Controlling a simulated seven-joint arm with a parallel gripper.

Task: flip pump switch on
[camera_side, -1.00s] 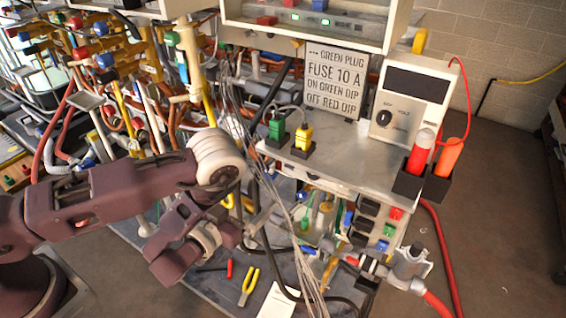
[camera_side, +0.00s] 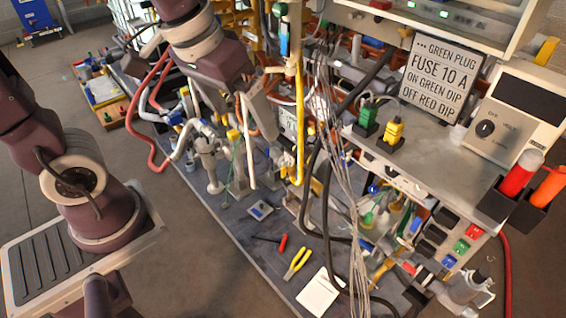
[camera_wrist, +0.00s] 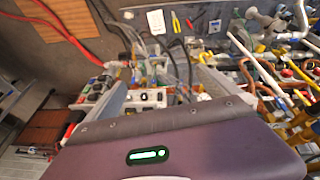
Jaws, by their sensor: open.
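No part is clearly marked as the pump switch, so I cannot tell which one it is. Red (camera_side: 474,231), green (camera_side: 461,246) and blue (camera_side: 448,261) buttons or switches sit beside black ones on the bench's lower right front. A sign (camera_side: 440,75) reads "GREEN PLUG, FUSE 10 A, ON GREEN DIP, OFF RED DIP". My gripper (camera_side: 260,108) is at upper centre, over the pipework left of the bench, apart from these switches. In the wrist view my gripper (camera_wrist: 162,76) is open, with two grey fingers apart and nothing visibly held.
Green (camera_side: 367,117) and yellow (camera_side: 393,130) plugs stand on the metal shelf. Loose grey wires (camera_side: 340,170) hang before the bench. Pliers (camera_side: 297,262) and a white card (camera_side: 318,292) lie on the dark base board. Red and orange cylinders (camera_side: 520,172) stand at right.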

